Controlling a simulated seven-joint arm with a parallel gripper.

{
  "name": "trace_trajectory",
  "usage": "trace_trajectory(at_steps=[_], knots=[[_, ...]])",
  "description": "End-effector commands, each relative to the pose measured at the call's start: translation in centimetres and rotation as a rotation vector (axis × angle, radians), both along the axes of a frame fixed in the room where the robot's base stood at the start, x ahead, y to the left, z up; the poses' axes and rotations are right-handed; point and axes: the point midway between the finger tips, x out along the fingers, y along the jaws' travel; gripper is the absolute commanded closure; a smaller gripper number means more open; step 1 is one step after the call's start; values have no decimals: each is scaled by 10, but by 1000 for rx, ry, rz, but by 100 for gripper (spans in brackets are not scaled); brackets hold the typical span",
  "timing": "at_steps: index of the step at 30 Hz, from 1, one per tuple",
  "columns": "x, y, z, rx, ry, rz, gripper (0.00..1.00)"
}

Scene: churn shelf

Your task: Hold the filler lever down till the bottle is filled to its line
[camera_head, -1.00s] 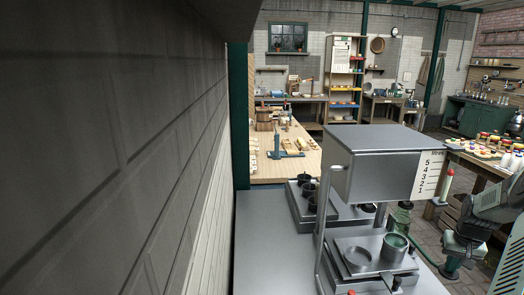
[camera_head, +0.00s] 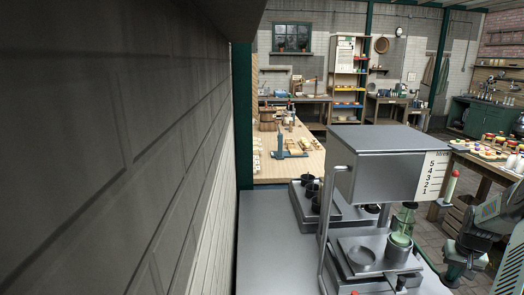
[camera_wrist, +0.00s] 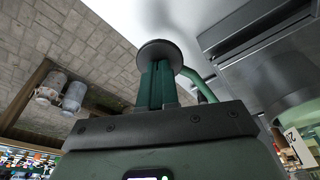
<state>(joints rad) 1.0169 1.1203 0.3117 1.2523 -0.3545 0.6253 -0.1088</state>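The filler is a grey metal tank (camera_head: 388,160) with a white litres scale on its right side, in the head view. Below it a green glass bottle (camera_head: 405,217) shows beside or behind a metal cup (camera_head: 399,250) with pale green at its mouth; I cannot tell how they meet. The fill line and level are too small to read. I cannot identify the filler lever for certain. My gripper (camera_wrist: 158,85) shows in the wrist view, its dark green fingers close together beneath a dark round disc (camera_wrist: 160,50). I cannot tell whether they grip it. A curved green bar (camera_wrist: 198,84) runs beside them.
A red-topped white stick (camera_head: 452,187) stands right of the scale. A metal post (camera_head: 325,230) rises left of the tank, with dark cups (camera_head: 311,190) behind. Bare grey counter (camera_head: 265,240) lies left, beside a wall (camera_head: 110,150). A wooden table with jars (camera_head: 490,165) stands at right.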

Motion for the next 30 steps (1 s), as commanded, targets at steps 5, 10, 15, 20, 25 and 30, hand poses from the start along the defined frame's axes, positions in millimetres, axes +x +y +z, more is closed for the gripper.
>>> trace_trajectory(at_steps=[5, 10, 15, 20, 25, 30], knots=[[-1, 0, -6, 2, 3, 0, 100], [-1, 0, -6, 1, 3, 0, 100], [-1, 0, -10, 1, 4, 0, 100], [0, 0, -18, 1, 4, -1, 100], [0, 0, -20, 1, 3, -1, 100], [0, 0, -21, 1, 2, 0, 100]])
